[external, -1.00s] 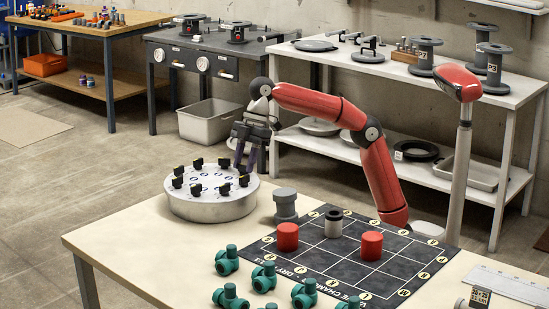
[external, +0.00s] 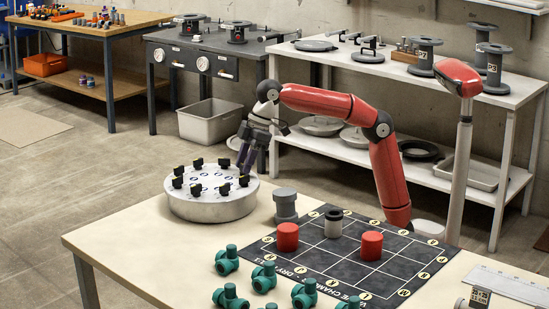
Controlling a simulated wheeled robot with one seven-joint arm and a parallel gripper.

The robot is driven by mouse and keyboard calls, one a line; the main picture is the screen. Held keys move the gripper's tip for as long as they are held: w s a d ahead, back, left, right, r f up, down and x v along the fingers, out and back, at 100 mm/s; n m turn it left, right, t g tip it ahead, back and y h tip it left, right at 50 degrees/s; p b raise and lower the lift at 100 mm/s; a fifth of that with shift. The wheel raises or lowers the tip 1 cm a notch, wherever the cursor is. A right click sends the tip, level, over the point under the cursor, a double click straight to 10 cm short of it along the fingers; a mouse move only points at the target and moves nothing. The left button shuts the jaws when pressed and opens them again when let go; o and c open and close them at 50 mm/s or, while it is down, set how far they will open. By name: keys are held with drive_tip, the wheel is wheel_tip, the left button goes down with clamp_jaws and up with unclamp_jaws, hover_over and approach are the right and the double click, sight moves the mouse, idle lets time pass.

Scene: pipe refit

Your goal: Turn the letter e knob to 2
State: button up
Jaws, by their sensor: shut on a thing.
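A round metal drum (external: 213,204) stands at the back left of the near table. Several black knobs sit in a ring on its white top, among them a knob (external: 197,163) at the back. Their letters and number marks are too small to read, so I cannot tell which is knob e. My gripper (external: 244,175) points down at the drum's right side. Its fingertips are at a black knob (external: 244,181) on the right of the ring and appear shut on it. The fingers partly hide that knob.
A grey flanged piece (external: 285,205) stands just right of the drum. Several green valves (external: 227,261) are at the front. The table's left part is clear.

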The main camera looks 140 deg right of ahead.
drive_tip(key=shift+m+h+p, duration=0.3)
drive_tip(key=shift+m, duration=0.4)
drive_tip(key=o, duration=1)
drive_tip(key=shift+c, duration=0.2)
drive_tip(key=v, duration=0.7)
drive_tip(key=shift+r+p, duration=0.4)
drive_tip(key=shift+p, duration=0.05)
drive_tip(key=shift+a, duration=0.1)
